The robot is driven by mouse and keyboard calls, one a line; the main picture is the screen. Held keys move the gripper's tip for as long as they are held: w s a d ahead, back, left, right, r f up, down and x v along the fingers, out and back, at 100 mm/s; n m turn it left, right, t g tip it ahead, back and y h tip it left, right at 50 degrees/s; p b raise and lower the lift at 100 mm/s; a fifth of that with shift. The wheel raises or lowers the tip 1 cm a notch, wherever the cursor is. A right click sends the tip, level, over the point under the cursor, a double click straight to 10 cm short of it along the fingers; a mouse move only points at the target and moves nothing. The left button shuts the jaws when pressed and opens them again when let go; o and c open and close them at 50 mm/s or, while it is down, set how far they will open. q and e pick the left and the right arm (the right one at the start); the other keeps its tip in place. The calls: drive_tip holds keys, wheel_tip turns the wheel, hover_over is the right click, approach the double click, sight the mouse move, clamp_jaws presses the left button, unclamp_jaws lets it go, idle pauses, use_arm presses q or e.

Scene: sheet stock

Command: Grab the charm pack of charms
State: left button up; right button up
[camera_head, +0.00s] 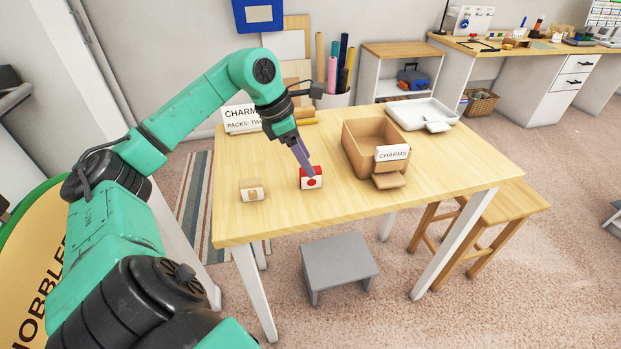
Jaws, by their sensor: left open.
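A small red and white pack with a red dot on its front (311,182) stands on the wooden table. A second small pack, tan and white (251,194), stands to its left; the print on both is too small to read. My left gripper (307,168) points down at the red and white pack, its open fingers at the pack's top and back. I cannot tell whether they touch it. An open cardboard box (358,160) with a "CHARMS" label (393,153) stands to the right. My right gripper is out of view.
A sign reading "CHARMS" and "PACKS:" (240,121) stands at the table's back left, partly hidden by my arm. A white tray (405,118) lies at the back right. The table's front strip (350,208) is clear. A grey step stool (338,262) stands below.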

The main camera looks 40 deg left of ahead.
use_arm(q)
drive_tip(key=x, duration=0.3)
drive_tip(key=shift+s+d+f+p, duration=0.2)
drive_tip(key=shift+d+f+p, duration=0.1)
drive_tip(key=shift+f+p, duration=0.05)
drive_tip(key=shift+w+a+f, duration=0.1)
drive_tip(key=shift+f, duration=0.1)
clamp_jaws()
drive_tip(key=shift+r, duration=0.1)
